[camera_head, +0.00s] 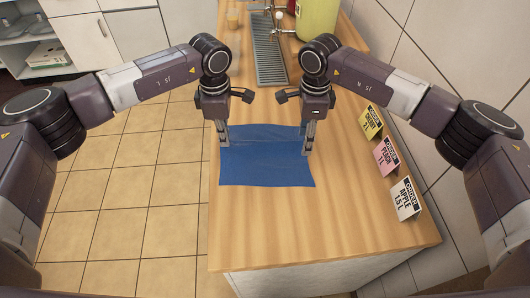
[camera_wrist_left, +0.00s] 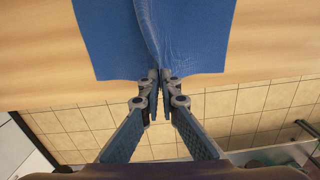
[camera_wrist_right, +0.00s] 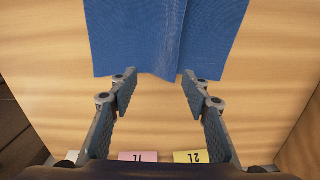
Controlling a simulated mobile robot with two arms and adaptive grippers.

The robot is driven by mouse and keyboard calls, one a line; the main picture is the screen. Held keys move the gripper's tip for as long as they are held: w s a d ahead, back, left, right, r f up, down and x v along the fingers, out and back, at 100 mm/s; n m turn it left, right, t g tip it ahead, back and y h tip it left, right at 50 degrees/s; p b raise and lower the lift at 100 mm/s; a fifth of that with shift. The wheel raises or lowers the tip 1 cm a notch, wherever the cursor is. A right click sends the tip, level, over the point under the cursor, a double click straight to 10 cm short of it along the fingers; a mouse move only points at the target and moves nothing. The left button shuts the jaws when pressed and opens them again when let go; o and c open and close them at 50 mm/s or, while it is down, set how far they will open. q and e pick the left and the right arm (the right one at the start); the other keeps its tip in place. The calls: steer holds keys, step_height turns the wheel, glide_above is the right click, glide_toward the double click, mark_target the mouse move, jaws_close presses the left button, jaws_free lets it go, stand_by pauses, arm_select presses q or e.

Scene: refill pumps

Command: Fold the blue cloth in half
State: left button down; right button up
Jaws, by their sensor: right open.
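The blue cloth (camera_head: 266,166) lies on the wooden counter, with a crease or ridge running across it between my two grippers. Its far part looks darker than its near part. My left gripper (camera_head: 224,144) is at the cloth's left edge. In the left wrist view its fingertips (camera_wrist_left: 159,74) are close together, pinching the raised ridge of the cloth (camera_wrist_left: 195,40). My right gripper (camera_head: 306,152) is at the cloth's right edge. In the right wrist view its fingertips (camera_wrist_right: 158,76) are apart, on either side of the ridge end of the cloth (camera_wrist_right: 130,40).
Yellow (camera_head: 371,122), pink (camera_head: 386,157) and white (camera_head: 405,198) label cards stand along the counter's right side. A metal drip grate (camera_head: 268,60) and a yellow-green container (camera_head: 317,18) are at the far end. The near counter (camera_head: 300,225) is clear.

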arm_select(q)
steer(key=c, duration=2.2)
jaws_free()
steer(key=shift+o, duration=0.4)
steer(key=o, duration=0.5)
steer(key=shift+o, duration=0.6)
steer(key=o, duration=0.7)
arm_select(e)
steer(key=shift+r+p, duration=1.2)
steer(key=shift+r, duration=0.05)
arm_select(q)
step_height(320, 180, up, 6)
steer(key=shift+f, duration=0.25)
